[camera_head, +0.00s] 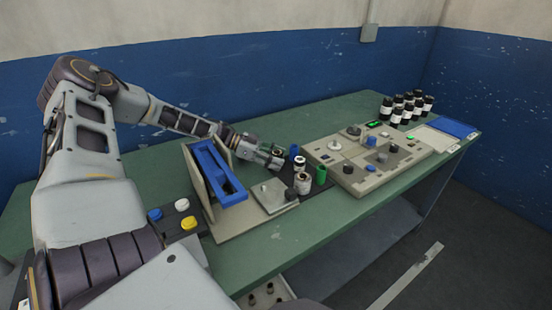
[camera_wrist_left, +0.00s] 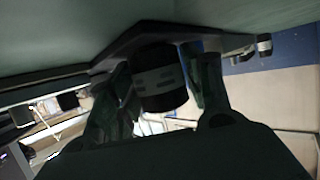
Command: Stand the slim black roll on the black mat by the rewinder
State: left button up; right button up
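My left gripper (camera_head: 276,154) is low over the table beside the blue roll. In the left wrist view a slim black roll (camera_wrist_left: 158,80) with a grey band is between the two fingers (camera_wrist_left: 165,95); they look closed around it. Its end is at or just above the dark mat (camera_wrist_left: 150,38); I cannot tell if it touches. My right gripper is out of view.
The beige machine with knobs (camera_head: 365,158) stands right of the mat. A stand with a blue cradle (camera_head: 215,172) and a grey plate (camera_head: 272,197) is left of it. Several labelled black rolls (camera_head: 407,108) stand at the far right. The front table strip (camera_head: 290,243) is clear.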

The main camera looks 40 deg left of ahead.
pick_arm(q)
jog(key=shift+o, duration=0.7)
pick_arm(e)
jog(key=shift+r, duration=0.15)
pick_arm(q)
jog(key=shift+r, duration=0.25)
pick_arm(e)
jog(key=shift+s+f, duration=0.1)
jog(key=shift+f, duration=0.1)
pick_arm(q)
jog(key=shift+s+a+r, duration=0.1)
jog(key=shift+a, duration=0.05)
jog(key=shift+p+v, duration=0.7)
jog(key=shift+v, duration=0.6)
jog(key=p+v, duration=0.1)
jog(key=v, duration=0.1)
jog(key=shift+s+a+r, duration=0.1)
jog(key=shift+a+r, duration=0.05)
jog(key=shift+a, duration=0.1)
jog(key=shift+p+v, duration=0.4)
jog(key=shift+v, duration=1.1)
jog(key=shift+p+v, duration=0.4)
jog(key=shift+v, duration=1.25)
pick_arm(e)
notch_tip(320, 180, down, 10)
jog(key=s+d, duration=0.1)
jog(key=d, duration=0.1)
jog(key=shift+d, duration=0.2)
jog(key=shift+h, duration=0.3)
